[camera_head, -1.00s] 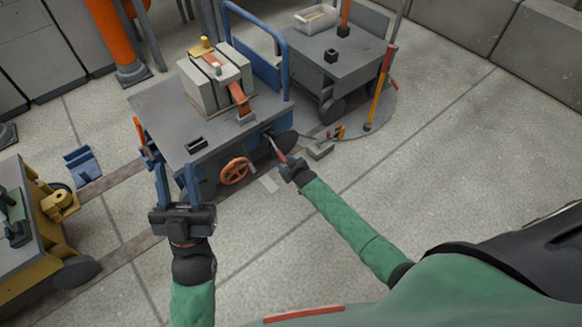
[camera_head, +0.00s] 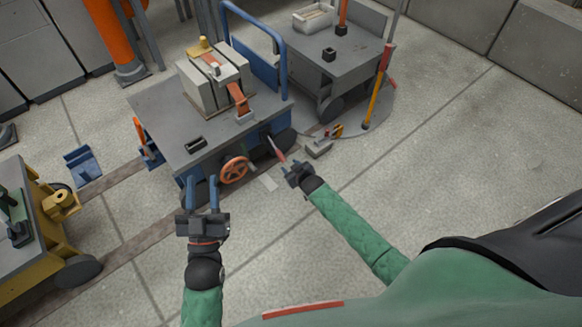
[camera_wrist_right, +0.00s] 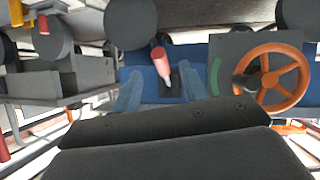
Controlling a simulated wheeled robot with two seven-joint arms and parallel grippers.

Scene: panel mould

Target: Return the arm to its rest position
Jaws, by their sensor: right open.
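My right gripper (camera_head: 291,168) is open and empty at the end of the green-sleeved arm, close to the front right of the blue cart. A red-handled lever (camera_head: 277,149) on the cart is just beyond its fingers, and they look apart from it. In the right wrist view the red handle (camera_wrist_right: 161,60) appears between the two blue fingers (camera_wrist_right: 158,92). My left gripper (camera_head: 201,184) is open and empty, its two blue fingers spread and pointing at the cart's front edge. The orange handwheel (camera_head: 235,169) lies between the two grippers.
The cart's grey top (camera_head: 160,110) carries a pale block mould (camera_head: 207,80) with an orange strap. A second grey cart (camera_head: 350,55) stands behind. A yellow cart (camera_head: 45,235) is at the left. The floor at right (camera_head: 450,150) is clear.

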